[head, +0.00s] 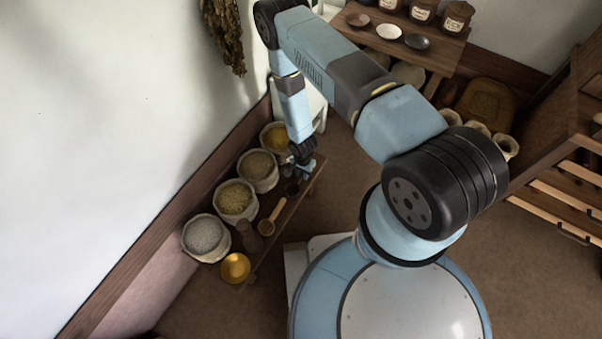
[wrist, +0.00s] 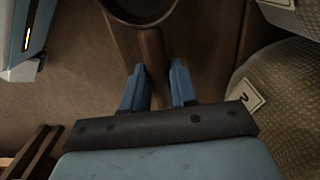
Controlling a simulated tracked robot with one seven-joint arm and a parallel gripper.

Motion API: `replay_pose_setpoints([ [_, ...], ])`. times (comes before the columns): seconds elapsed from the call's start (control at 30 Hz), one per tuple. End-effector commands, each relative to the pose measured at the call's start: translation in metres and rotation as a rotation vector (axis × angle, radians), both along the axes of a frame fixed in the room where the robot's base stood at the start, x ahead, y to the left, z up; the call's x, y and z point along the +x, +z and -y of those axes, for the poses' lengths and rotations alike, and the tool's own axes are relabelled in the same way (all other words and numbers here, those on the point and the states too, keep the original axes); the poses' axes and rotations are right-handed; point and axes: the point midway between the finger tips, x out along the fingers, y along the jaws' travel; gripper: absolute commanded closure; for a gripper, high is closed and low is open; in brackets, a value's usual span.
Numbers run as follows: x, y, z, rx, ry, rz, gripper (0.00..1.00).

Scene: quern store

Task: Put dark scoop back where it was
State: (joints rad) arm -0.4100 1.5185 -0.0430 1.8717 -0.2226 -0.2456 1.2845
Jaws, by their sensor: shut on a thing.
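The dark scoop (head: 292,189) is at the bench's far end in the head view. In the wrist view its dark bowl (wrist: 140,8) is at the top edge, partly cut off, with the brown handle running down between my fingers. My gripper (wrist: 158,88) is shut on that handle. In the head view my gripper (head: 301,172) is small and partly dark against the bench (head: 262,252). I cannot tell whether the scoop touches the bench. A lighter wooden scoop (head: 271,220) lies nearer on the bench.
Sacks of grain (head: 237,200) line the wall behind the bench, close beside my gripper. A brass bowl (head: 235,268) and a dark brown object (head: 248,236) stand at the near end. A wooden table (head: 455,49) with jars and small dishes is at the back right.

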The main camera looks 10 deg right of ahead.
Motion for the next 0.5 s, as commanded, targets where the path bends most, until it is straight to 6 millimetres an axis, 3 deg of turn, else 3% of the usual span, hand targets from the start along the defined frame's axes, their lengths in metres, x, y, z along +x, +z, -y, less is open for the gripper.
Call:
replay_pose_setpoints([
  [0.1, -0.0002, -0.0007, 0.0000, 0.000, 0.000, 0.000, 1.00],
  [0.13, -0.0002, -0.0007, -0.0001, 0.000, 0.000, 0.000, 0.71],
  [0.37, -0.0002, -0.0005, -0.0002, 0.000, 0.000, 0.000, 0.49],
  [0.5, -0.0002, -0.0005, -0.0002, 0.000, 0.000, 0.000, 0.47],
])
